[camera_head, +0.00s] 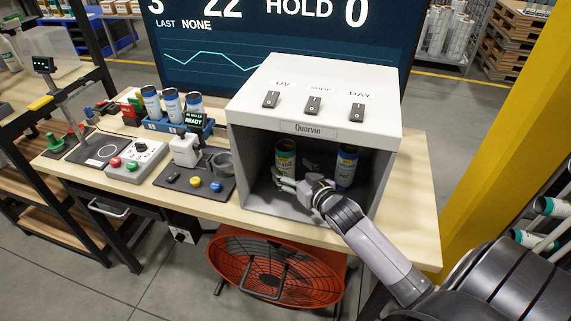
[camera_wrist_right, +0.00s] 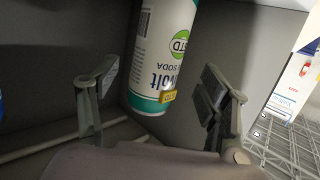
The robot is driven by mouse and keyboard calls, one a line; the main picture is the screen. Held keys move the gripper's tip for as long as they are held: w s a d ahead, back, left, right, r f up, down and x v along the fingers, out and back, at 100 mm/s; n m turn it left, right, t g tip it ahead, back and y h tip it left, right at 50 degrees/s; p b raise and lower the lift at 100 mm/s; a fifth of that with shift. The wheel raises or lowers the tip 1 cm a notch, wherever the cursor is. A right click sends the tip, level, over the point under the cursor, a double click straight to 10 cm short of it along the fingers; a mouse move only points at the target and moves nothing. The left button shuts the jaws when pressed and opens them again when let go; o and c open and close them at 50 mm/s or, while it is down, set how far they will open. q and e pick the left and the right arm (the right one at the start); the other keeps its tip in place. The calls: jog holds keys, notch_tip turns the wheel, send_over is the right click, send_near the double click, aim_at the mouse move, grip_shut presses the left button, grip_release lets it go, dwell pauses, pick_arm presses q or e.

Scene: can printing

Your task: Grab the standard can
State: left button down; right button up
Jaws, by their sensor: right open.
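The standard can (camera_head: 286,158) stands at the left inside the grey light box. In the right wrist view the can (camera_wrist_right: 160,55) is white and teal, with a green "STD" mark and a small yellow tag; its upper part is cut off. My right gripper (camera_head: 281,181) reaches into the box in front of this can. Its fingers (camera_wrist_right: 160,85) are open, one to each side of the can, with a gap visible on the left side. Contact with the right finger cannot be told. My left gripper is not in view.
A blue-labelled can (camera_head: 347,167) stands at the right inside the light box (camera_head: 315,90), beside my right wrist. The box walls and roof enclose the gripper. Left on the table are a blue rack (camera_head: 159,126) with several cans and control boxes (camera_head: 137,160).

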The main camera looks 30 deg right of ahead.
aim_at(291, 167)
jog(key=p+x, duration=0.1)
jog(key=x, duration=0.3)
jog(key=shift+w+d+f+p, duration=0.15)
jog(key=shift+w+d+p, duration=0.1)
jog(key=shift+w+p, duration=0.1)
jog(key=shift+w+f, duration=0.15)
jog(key=shift+w, duration=0.05)
jog(key=c, duration=0.9)
jog(key=shift+c, duration=0.2)
